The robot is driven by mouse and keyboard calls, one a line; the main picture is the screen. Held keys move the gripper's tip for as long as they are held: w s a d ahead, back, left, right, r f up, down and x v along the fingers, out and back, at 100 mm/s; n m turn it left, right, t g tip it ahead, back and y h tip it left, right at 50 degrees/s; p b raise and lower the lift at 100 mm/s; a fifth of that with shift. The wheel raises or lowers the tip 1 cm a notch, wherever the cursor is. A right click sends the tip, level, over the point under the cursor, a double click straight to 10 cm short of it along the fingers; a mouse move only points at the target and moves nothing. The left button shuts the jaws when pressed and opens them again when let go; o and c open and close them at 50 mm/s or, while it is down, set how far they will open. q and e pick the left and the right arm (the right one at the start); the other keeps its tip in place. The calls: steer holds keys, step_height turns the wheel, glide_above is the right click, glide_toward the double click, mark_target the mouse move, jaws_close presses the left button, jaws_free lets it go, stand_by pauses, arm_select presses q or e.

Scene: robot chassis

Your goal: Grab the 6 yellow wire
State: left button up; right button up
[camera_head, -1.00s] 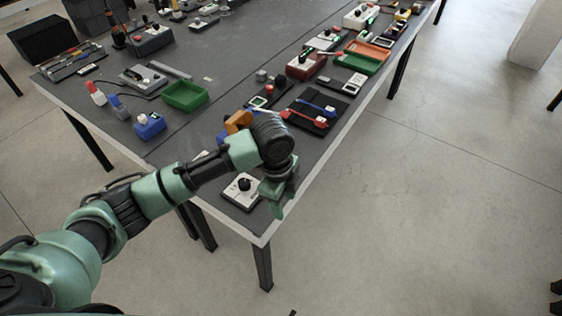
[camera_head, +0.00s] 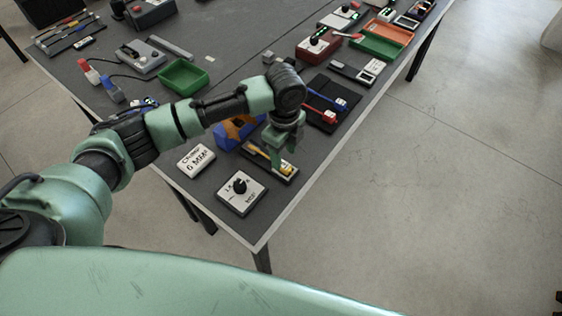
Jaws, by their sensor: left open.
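A yellow wire (camera_head: 259,153) lies in a small dark tray (camera_head: 245,152) near the front corner of the table. A yellow end piece shows at the tray's right end. My left gripper (camera_head: 277,152) is open, pointing down over the tray, and hides the middle of the wire. I cannot tell whether its fingers touch the wire. A white label block (camera_head: 196,160) with "6" and "MM" on it stands to the left. My right gripper is not in view.
A white box with a black knob (camera_head: 241,188) sits at the front corner. A blue and orange tool (camera_head: 232,132) stands just behind the tray. A black mat with red and blue wires (camera_head: 327,104) lies to the right. A green bin (camera_head: 184,77) stands behind the arm.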

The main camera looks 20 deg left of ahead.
mark_target(284, 164)
arm_select(q)
step_height(284, 164, down, 4)
steer(key=shift+r+p, duration=0.1)
steer(key=shift+p, duration=0.25)
steer(key=shift+w+f, duration=0.1)
steer(key=shift+f, duration=0.15)
jaws_close()
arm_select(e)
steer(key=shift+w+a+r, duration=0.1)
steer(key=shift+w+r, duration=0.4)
arm_select(q)
steer(key=shift+r, duration=0.1)
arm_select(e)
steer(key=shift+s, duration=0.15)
